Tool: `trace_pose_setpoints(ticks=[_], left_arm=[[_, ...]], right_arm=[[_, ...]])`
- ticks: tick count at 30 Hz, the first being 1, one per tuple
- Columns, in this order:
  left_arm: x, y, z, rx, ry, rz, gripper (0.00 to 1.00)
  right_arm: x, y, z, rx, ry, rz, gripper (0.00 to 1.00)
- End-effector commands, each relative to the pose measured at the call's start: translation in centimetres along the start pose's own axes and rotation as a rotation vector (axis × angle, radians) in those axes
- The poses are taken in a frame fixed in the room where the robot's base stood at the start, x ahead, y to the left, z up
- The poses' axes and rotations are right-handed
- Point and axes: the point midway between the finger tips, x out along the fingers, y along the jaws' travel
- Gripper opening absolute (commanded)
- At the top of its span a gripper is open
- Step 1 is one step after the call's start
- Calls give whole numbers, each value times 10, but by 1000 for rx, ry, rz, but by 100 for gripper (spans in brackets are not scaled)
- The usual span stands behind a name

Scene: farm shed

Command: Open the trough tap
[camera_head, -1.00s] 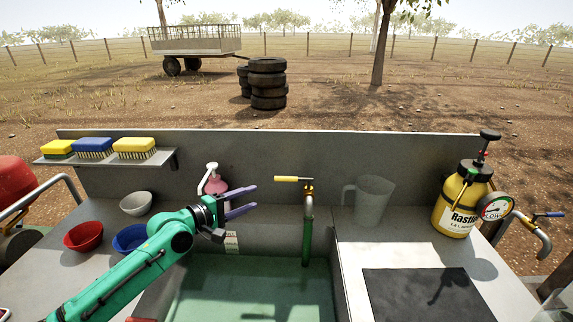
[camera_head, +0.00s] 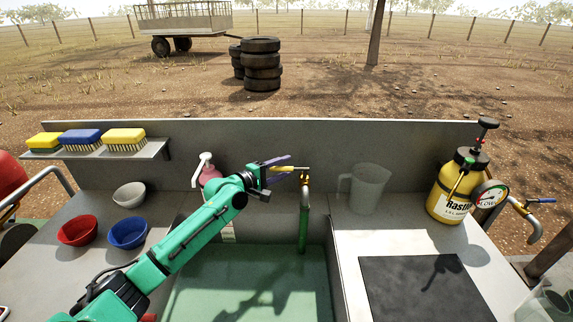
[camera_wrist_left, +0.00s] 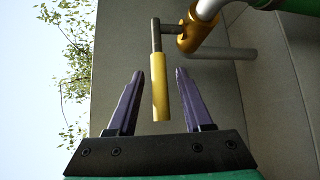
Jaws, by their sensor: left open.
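The trough tap (camera_head: 304,200) stands at the back of the trough, with a brass head and a green hose below its spout. Its yellow lever (camera_head: 284,169) points left in the head view. In the left wrist view the yellow lever (camera_wrist_left: 160,88) lies between the two purple fingers, with space on both sides. My left gripper (camera_head: 290,164) is open around the lever; neither finger visibly touches it. The brass tap body (camera_wrist_left: 193,32) is beyond the fingertips. My right gripper is not in view.
The green-tinted trough (camera_head: 250,285) lies below my left arm. A pink dispenser (camera_head: 209,172) stands close behind the arm. A clear jug (camera_head: 367,187) stands right of the tap. A yellow sprayer (camera_head: 452,190) is farther right. Bowls (camera_head: 128,232) sit at left.

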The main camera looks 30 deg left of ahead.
Motion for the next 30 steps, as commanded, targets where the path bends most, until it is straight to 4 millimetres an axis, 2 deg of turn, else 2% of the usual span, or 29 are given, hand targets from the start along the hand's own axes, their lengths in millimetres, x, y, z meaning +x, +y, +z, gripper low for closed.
trace_pose_setpoints(ticks=[4,11,13,15,16,30], left_arm=[[14,1,0,1,0,1,51],[16,0,1,2,-1,0,51],[16,0,0,2,-1,0,32],[16,0,0,1,-1,0,5],[16,0,0,1,-1,0,0],[15,0,0,1,0,0,0]], right_arm=[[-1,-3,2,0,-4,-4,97],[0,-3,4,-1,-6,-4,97],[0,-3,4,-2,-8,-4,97],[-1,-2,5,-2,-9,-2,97],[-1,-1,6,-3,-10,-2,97],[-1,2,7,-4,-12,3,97]])
